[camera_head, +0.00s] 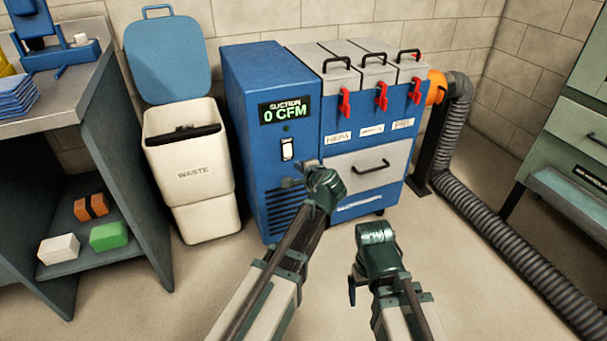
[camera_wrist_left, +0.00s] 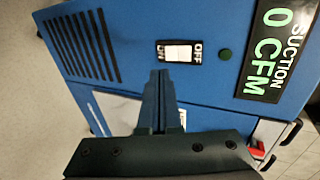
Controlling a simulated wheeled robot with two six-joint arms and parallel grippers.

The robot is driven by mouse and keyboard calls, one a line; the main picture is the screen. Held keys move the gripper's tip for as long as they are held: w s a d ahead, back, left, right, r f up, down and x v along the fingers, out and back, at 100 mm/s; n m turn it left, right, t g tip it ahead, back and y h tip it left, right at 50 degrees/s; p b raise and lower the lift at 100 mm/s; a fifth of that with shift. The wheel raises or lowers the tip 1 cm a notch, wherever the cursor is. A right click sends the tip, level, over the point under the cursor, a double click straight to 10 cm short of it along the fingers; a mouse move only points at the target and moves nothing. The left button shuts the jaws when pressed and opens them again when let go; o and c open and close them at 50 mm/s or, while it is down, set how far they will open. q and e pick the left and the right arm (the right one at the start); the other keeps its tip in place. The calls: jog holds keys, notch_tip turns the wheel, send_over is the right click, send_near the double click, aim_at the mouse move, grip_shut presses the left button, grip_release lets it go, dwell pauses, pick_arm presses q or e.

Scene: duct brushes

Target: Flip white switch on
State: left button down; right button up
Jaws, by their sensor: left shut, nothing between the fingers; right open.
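The white switch (camera_head: 287,149) sits in a black plate on the front of the blue suction unit (camera_head: 259,190), below a display (camera_head: 285,111) reading "SUCTION 0 CFM". In the left wrist view the switch (camera_wrist_left: 178,53) appears sideways, with OFF at its right end and a partly readable ON label at its left end. My left gripper (camera_head: 300,168) is in front of the unit, just below and right of the switch. Its closed, empty fingers (camera_wrist_left: 160,78) point toward the switch plate; contact cannot be told. My right gripper (camera_head: 352,289) is open, low in front of the unit, well away from the switch.
A small dark green button (camera_wrist_left: 225,54) lies between switch and display. A waste bin (camera_head: 190,165) stands left of the unit. Red latches (camera_head: 381,97) and a grey drawer (camera_head: 362,167) are to the right. A ribbed hose (camera_head: 500,235) runs along the right floor.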

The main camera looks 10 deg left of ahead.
aim_at(288, 152)
pick_arm(q)
jog(key=x, duration=0.2)
jog(key=b+x, duration=0.1)
jog(key=x, duration=0.2)
jog(key=r+x, duration=0.1)
jog(key=x, duration=0.1)
jog(key=shift+w+a, duration=0.25)
jog(key=shift+w, duration=0.15)
jog(key=shift+w+a+f+b, duration=0.15)
jog(key=shift+w+b, duration=0.05)
jog(key=shift+b, duration=0.1)
jog(key=shift+r+p, duration=0.9)
jog(key=shift+w, duration=0.1)
